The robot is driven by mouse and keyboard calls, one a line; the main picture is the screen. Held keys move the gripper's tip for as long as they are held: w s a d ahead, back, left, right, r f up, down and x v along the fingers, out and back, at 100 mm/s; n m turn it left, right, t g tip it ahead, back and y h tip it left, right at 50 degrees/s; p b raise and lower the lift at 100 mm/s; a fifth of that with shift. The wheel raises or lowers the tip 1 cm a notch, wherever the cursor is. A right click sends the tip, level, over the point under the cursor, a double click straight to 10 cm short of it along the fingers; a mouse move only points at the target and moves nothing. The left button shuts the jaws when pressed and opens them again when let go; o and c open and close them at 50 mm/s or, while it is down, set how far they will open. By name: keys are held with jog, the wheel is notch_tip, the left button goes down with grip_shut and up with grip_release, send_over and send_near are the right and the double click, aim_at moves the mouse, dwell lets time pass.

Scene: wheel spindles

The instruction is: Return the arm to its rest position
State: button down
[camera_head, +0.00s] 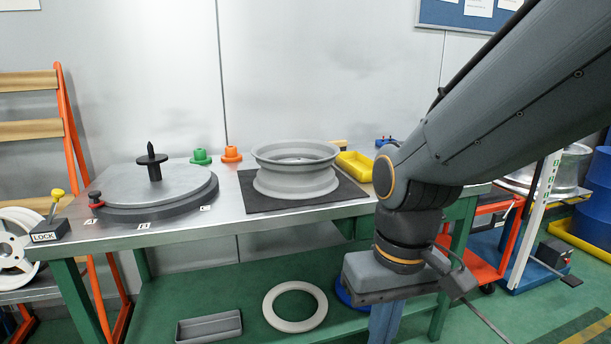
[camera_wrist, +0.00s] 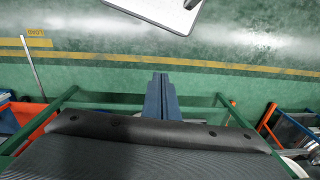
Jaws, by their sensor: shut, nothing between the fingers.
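My arm (camera_head: 510,95) reaches in from the upper right of the head view and bends down in front of the table's right part. My gripper (camera_head: 384,328) hangs below the wrist, in front of the table, with its blue fingers pointing down and partly cut off by the frame's lower edge. In the wrist view the fingers (camera_wrist: 160,78) lie together in the middle, shut with nothing between them. The gripper is apart from the things on the table.
The steel table (camera_head: 225,228) bears a grey wheel rim (camera_head: 296,182) on a dark mat, a round plate with a black spindle (camera_head: 152,165), and a yellow tray (camera_head: 354,166). A lever box marked LOCK (camera_head: 46,231) is at left. A white ring (camera_head: 295,325) lies on the lower shelf.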

jog(key=d+r+m+p, duration=0.2)
jog(key=d+r+p, duration=0.6)
jog(key=p, duration=0.7)
jog(key=shift+d+r+m+h+p, duration=0.25)
jog(key=shift+r+m+h+p, duration=0.05)
jog(key=shift+r, duration=0.15)
